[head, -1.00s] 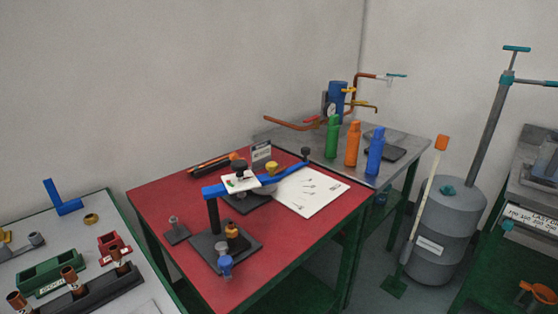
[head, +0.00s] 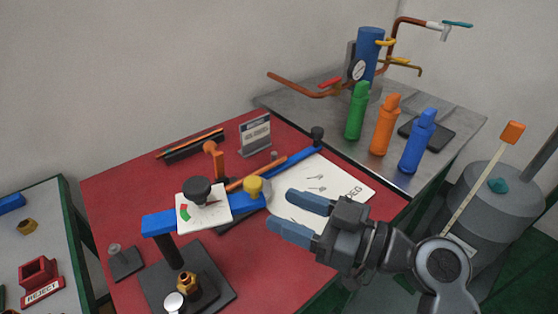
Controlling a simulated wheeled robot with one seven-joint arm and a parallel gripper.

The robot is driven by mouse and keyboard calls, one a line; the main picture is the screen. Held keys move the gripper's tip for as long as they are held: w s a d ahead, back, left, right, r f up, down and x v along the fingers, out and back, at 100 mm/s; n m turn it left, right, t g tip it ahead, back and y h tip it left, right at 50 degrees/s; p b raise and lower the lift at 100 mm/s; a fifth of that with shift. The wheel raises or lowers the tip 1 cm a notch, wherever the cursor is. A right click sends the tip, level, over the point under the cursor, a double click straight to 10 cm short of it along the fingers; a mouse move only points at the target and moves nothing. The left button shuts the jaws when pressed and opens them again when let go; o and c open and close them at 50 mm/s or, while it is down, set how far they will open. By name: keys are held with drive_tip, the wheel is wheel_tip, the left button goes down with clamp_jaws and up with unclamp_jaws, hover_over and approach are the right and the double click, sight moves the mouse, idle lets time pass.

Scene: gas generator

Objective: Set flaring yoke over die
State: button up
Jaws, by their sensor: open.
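My gripper (head: 280,209) is open and empty, its two blue-grey fingers pointing left over the right part of the red table (head: 110,195). I cannot tell for certain which pieces are the flaring yoke and die. An orange upright piece (head: 217,160) stands at the back, behind a long blue bar (head: 300,162), which bears a white plate (head: 218,210) with a black knob (head: 197,189) and a yellow knob (head: 253,187). My gripper is to the right of these and apart from them. A dark base (head: 215,290) in front carries a post and a brass fitting (head: 187,284).
A white sheet (head: 345,190) lies beside my gripper. Green (head: 357,110), orange (head: 384,125) and blue (head: 417,140) bottles stand on the grey bench. A red reject box (head: 40,277) is on the left table. A grey tank (head: 490,205) stands right.

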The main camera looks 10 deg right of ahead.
sight(261, 187)
drive_tip(key=shift+w+d+r+n+g+y, duration=0.15)
drive_tip(key=shift+w+r+n+g+y, duration=0.2)
drive_tip(key=shift+w+r+n, duration=0.4)
drive_tip(key=shift+m, duration=0.25)
drive_tip(key=p+x, duration=0.2)
drive_tip(key=x, duration=0.5)
drive_tip(key=shift+w, duration=0.25)
drive_tip(key=shift+f, duration=0.1)
clamp_jaws()
